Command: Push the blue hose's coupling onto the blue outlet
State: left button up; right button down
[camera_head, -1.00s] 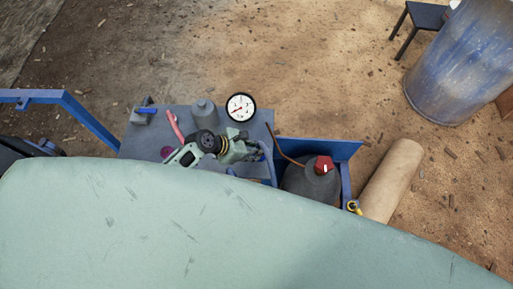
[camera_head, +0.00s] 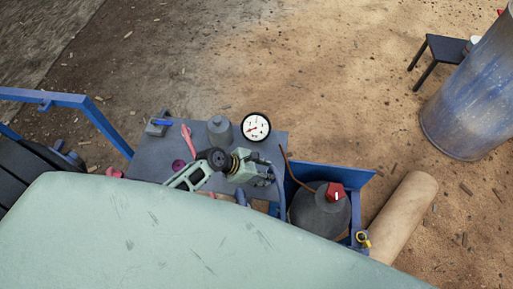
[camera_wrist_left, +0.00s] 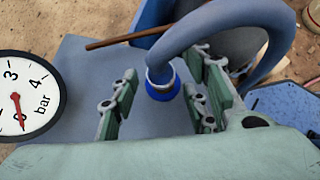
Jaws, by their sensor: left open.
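In the left wrist view the grey-blue hose (camera_wrist_left: 190,38) arches from the right and ends in a pale ring above a bright blue collar (camera_wrist_left: 163,90). The collar is over the grey tabletop. I cannot tell coupling from outlet here, nor whether they are joined. My left gripper (camera_wrist_left: 163,108) is open, its fingers on either side of the collar with gaps visible. In the head view the left gripper (camera_head: 266,176) is over the table's right edge, just below the gauge, and hides most of the hose end. My right gripper is not in view.
A pressure gauge (camera_head: 255,127) stands at the grey table's (camera_head: 150,164) back edge, beside a grey cylinder (camera_head: 219,129). A red handle-like piece (camera_head: 187,138) lies left of it. A dark container with a red cap (camera_head: 335,192) stands right, in a blue frame.

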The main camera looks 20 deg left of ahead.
pick_arm(q)
jog(key=v, duration=1.1)
jog(key=shift+s+a+r, duration=0.1)
jog(key=shift+s, duration=0.05)
